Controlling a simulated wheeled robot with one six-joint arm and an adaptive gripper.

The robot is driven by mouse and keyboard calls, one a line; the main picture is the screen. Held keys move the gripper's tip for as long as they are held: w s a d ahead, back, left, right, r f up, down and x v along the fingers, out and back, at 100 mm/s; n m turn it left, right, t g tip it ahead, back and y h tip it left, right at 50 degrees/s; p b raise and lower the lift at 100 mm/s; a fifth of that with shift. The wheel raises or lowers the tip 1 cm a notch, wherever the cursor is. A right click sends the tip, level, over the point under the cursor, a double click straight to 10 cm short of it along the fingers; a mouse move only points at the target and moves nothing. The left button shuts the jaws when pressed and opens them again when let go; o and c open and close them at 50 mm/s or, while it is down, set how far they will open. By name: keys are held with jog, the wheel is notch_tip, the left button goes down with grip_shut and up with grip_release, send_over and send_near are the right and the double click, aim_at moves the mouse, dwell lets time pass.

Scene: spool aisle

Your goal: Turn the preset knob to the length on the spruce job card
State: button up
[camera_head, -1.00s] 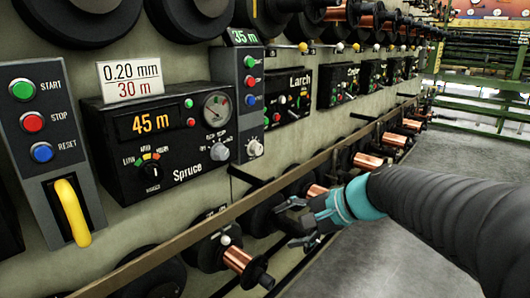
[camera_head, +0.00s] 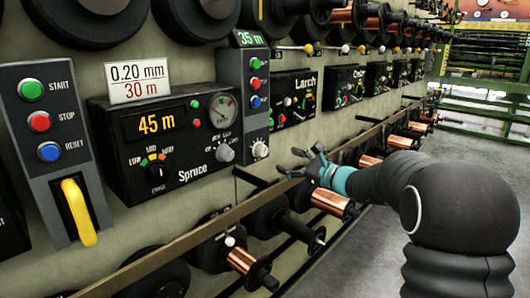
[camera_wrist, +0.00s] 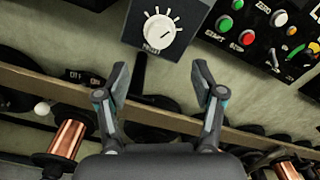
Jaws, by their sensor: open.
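The spruce panel (camera_head: 190,178) shows 45 m in orange digits. Its job card (camera_head: 139,83) on top reads 0.20 mm and 30 m. A black knob (camera_head: 157,171) sits at its lower left and a grey knob (camera_head: 225,153) at its right. A pale knob (camera_head: 259,149) is at the bottom of the narrow 35 m panel beside it. A white knob with tick marks, apparently this pale one, shows in the wrist view (camera_wrist: 159,32); its label looks like PRESET but is blurred. My gripper (camera_head: 299,162) is open and empty, right of and below that knob, apart from it.
A wooden rail (camera_head: 210,238) runs below the panels, with copper spools (camera_head: 332,202) on spindles under it. The Larch panel (camera_head: 292,100) is to the right. A yellow lever (camera_head: 79,212) is at the left. The floor at right is free.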

aim_at(265, 152)
jog(key=p+x, duration=0.1)
jog(key=x, duration=0.9)
jog(key=shift+w+a, duration=0.15)
jog(key=shift+a, duration=0.05)
jog(key=c, duration=1.1)
